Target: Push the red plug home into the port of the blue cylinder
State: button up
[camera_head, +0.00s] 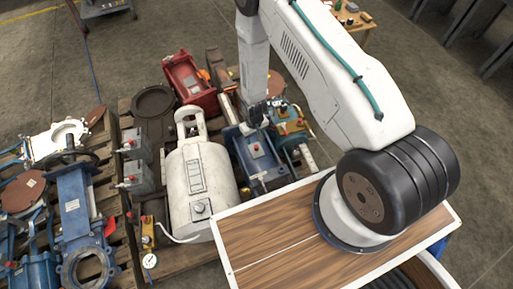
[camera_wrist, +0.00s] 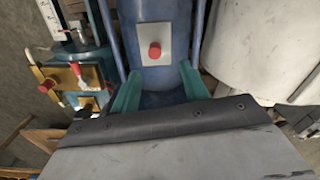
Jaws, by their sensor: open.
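The blue cylinder (camera_head: 243,150) lies on the pallet and bears a pale square plate. The red plug (camera_head: 256,151) shows as a round red end on that plate. In the wrist view, the plug (camera_wrist: 155,50) sits near the middle of the plate on the blue cylinder (camera_wrist: 178,12). How deep it sits in the port cannot be told. My gripper (camera_wrist: 161,74) has its two teal fingers spread apart over the blue body, with nothing between the tips. The plug shows just beyond the fingertips; contact is not visible. The port's mouth is hidden.
A white tank (camera_head: 200,185) stands close left of the cylinder. A teal device with a yellow plate (camera_head: 289,127) is close right. A red machine (camera_head: 190,80) lies behind. Grey boxes (camera_head: 139,145) with red knobs stand farther left.

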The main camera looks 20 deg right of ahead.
aim_at(256, 146)
jog(key=shift+f, duration=1.3)
jog(key=f, duration=0.5)
jog(key=shift+s+d, duration=0.1)
jog(key=shift+d, duration=0.3)
grip_shut()
